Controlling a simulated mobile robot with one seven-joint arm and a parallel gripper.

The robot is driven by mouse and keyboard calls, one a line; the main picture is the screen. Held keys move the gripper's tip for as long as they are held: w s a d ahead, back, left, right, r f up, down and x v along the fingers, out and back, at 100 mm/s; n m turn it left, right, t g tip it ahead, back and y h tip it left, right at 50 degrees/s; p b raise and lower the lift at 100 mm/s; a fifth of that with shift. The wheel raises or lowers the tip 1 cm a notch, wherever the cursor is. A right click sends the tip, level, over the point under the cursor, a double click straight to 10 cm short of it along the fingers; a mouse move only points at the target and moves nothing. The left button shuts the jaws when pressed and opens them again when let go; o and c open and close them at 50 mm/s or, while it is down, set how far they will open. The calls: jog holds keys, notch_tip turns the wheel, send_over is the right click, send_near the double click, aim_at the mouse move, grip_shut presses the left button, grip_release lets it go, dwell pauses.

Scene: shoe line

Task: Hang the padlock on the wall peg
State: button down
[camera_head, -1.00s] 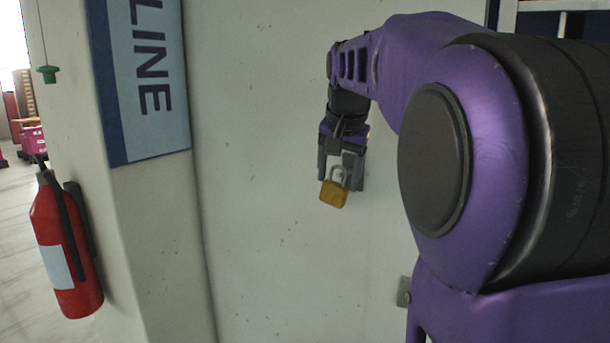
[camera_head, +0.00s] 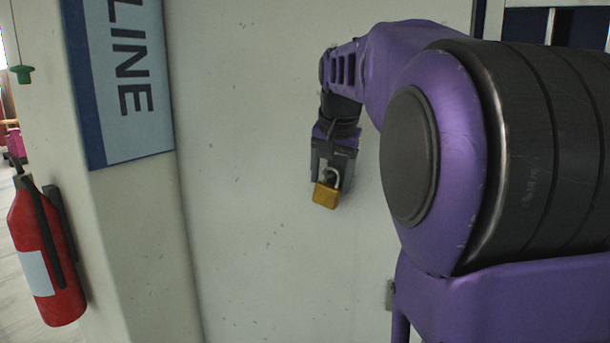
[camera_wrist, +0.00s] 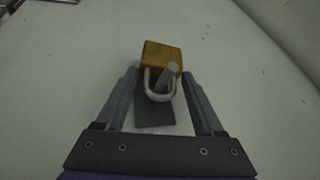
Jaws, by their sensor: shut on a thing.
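The padlock (camera_head: 326,194) has a brass-coloured body and a silver shackle, and hangs tilted at the end of my gripper (camera_head: 331,180). In the wrist view the padlock (camera_wrist: 160,57) sits between the two fingertips of my gripper (camera_wrist: 160,76), which is shut on its body. The wall peg (camera_wrist: 169,76) is a grey rod by a dark plate. It shows inside the shackle's loop and appears to pass through it; how deep I cannot tell. In the head view the peg is hard to make out beside the gripper.
The pale wall (camera_head: 260,260) is bare around the gripper. A small grey box (camera_head: 390,294) is low on the wall near my arm.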

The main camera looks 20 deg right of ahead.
dwell(0.3)
grip_release()
